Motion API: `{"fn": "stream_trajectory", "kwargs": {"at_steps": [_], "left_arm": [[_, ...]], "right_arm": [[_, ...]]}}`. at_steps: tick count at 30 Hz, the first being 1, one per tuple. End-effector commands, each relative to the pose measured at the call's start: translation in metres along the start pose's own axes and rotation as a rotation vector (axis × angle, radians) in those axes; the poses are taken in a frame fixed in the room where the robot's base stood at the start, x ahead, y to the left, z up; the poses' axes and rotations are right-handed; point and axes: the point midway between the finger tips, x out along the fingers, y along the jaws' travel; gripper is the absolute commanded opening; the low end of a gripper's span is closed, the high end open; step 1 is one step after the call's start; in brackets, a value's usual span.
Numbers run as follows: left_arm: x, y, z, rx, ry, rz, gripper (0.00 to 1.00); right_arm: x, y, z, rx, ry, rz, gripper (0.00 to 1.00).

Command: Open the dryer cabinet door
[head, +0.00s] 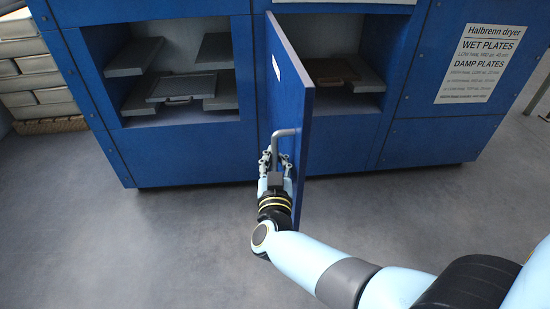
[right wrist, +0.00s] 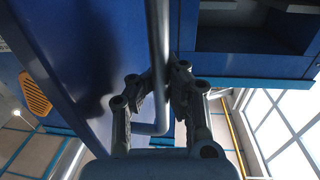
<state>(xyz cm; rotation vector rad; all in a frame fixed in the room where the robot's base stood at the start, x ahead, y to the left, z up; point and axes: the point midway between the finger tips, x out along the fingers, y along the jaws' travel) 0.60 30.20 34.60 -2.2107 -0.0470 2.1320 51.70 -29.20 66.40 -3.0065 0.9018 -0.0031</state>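The blue dryer cabinet door (head: 292,100) stands swung out from the front, roughly square to it, between two open compartments. Its grey bar handle (head: 287,133) is on the door's left face, low down. My right gripper (head: 275,160) is at this handle. In the right wrist view the handle bar (right wrist: 158,50) passes between the fingers of the right gripper (right wrist: 162,88), and the fingers look closed around it. The door's blue face (right wrist: 70,60) fills the left of that view. My left gripper is not in view.
The left compartment (head: 185,118) holds grey shelves and a tray (head: 182,88). Part of the right compartment (head: 345,100), with another tray (head: 331,71), shows past the door. A white notice (head: 482,63) is on the cabinet's right. The grey floor (head: 170,240) in front is clear.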

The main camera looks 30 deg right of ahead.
Motion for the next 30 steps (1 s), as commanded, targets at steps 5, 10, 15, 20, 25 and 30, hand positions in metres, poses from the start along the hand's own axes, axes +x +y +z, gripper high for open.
{"fn": "stream_trajectory", "kwargs": {"at_steps": [5, 10, 15, 20, 25, 30], "left_arm": [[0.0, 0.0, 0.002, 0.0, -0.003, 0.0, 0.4], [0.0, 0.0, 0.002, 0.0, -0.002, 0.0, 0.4], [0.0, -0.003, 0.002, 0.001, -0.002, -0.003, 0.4], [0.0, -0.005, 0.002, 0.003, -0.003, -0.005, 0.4], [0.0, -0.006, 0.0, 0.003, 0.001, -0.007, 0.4], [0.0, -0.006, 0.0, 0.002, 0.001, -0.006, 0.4]], "right_arm": [[-0.008, 0.0, 0.007, -0.003, -0.016, 0.0, 0.0], [-0.008, 0.0, 0.008, -0.002, -0.017, -0.001, 0.08], [-0.006, 0.0, 0.006, -0.002, -0.013, -0.001, 0.3], [-0.004, 0.0, 0.004, -0.001, -0.009, -0.001, 0.38], [-0.004, 0.0, 0.003, 0.0, -0.008, -0.001, 0.38], [-0.003, 0.0, -0.007, 0.002, -0.006, 0.001, 0.38]]}}
